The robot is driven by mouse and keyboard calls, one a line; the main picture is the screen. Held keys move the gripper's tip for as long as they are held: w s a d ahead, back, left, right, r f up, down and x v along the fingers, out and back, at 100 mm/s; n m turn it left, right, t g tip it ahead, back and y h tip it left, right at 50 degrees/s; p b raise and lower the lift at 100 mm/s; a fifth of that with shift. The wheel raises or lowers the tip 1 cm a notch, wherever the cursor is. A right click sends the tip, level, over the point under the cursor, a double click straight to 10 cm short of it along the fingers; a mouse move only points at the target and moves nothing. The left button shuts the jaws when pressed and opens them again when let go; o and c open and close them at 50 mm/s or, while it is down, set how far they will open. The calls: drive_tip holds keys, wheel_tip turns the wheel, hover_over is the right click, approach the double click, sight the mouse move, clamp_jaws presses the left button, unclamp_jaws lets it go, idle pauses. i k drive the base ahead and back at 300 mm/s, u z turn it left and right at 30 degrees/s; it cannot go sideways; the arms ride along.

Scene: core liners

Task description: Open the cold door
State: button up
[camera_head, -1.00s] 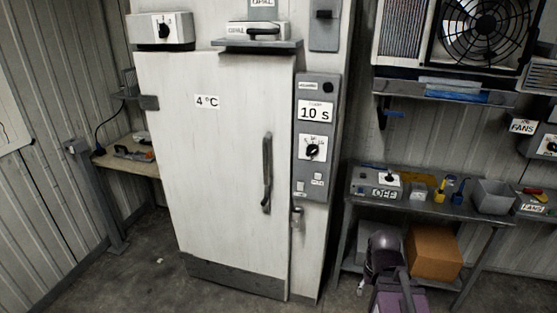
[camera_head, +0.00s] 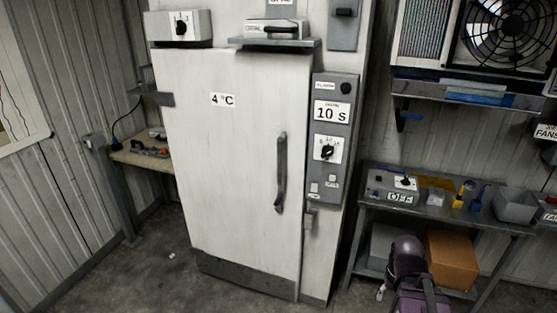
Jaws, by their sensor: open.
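The cold door (camera_head: 235,150) is a tall white door with a "4 °C" label and a dark kick plate at its foot. It looks shut in its frame. Its long grey vertical handle (camera_head: 281,172) is on the right side, with hinges on the left. A small latch-like part (camera_head: 309,218) sits on the frame just right of the handle. The tip of my gripper (camera_head: 380,292) shows small at the lower right, beside my arm. It is open, empty and well apart from the handle. Most of it is hidden or too small to make out.
A grey panel (camera_head: 333,140) with a dial and "10 s" is right of the door. A bench (camera_head: 375,207) with an "OFF" box (camera_head: 399,197) stands further right, a cardboard box (camera_head: 452,260) below. A side table (camera_head: 135,156) stands left. The floor before the door looks clear.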

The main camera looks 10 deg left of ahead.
sight(237, 122)
drive_tip(key=u, duration=0.05)
drive_tip(key=i, duration=0.95)
drive_tip(key=z, duration=0.05)
